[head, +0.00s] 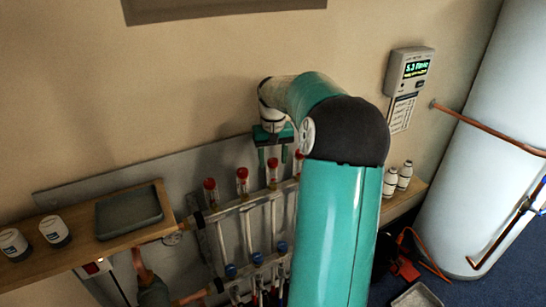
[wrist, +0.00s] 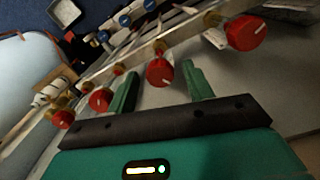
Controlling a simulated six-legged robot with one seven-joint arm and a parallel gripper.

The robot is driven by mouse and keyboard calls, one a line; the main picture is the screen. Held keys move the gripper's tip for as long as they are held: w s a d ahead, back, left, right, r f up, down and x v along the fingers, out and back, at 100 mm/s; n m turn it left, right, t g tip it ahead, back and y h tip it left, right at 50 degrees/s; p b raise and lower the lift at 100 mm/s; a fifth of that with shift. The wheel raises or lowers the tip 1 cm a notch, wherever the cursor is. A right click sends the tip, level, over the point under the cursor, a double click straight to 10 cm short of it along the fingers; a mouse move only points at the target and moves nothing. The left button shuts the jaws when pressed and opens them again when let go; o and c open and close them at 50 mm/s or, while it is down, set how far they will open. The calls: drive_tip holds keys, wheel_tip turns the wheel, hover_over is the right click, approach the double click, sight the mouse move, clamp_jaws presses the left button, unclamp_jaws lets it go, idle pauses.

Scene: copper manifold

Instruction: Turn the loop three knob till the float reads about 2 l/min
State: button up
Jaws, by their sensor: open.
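The manifold (head: 235,208) on the wall carries a row of red-capped knobs above clear flow tubes. The third red knob from the left (head: 272,174) is below my gripper (head: 273,156), which points down with its two green fingers apart. In the wrist view, a red knob with a white mark (wrist: 160,73) sits between the open fingers of my gripper (wrist: 160,80); a gap shows on each side. I cannot read the float in the tube below it. My arm hides the manifold's right end.
Neighbouring red knobs (wrist: 246,33) (wrist: 101,100) stand close on both sides. A wall meter (head: 410,75) shows a green reading that looks like 5.3. A white tank (head: 475,130) stands at right.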

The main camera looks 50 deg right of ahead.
drive_tip(key=c, duration=1)
drive_tip(key=shift+o, duration=0.2)
drive_tip(key=shift+r+n, duration=0.1)
drive_tip(key=shift+n, duration=3)
drive_tip(key=o, duration=1)
drive_tip(key=shift+c, duration=0.2)
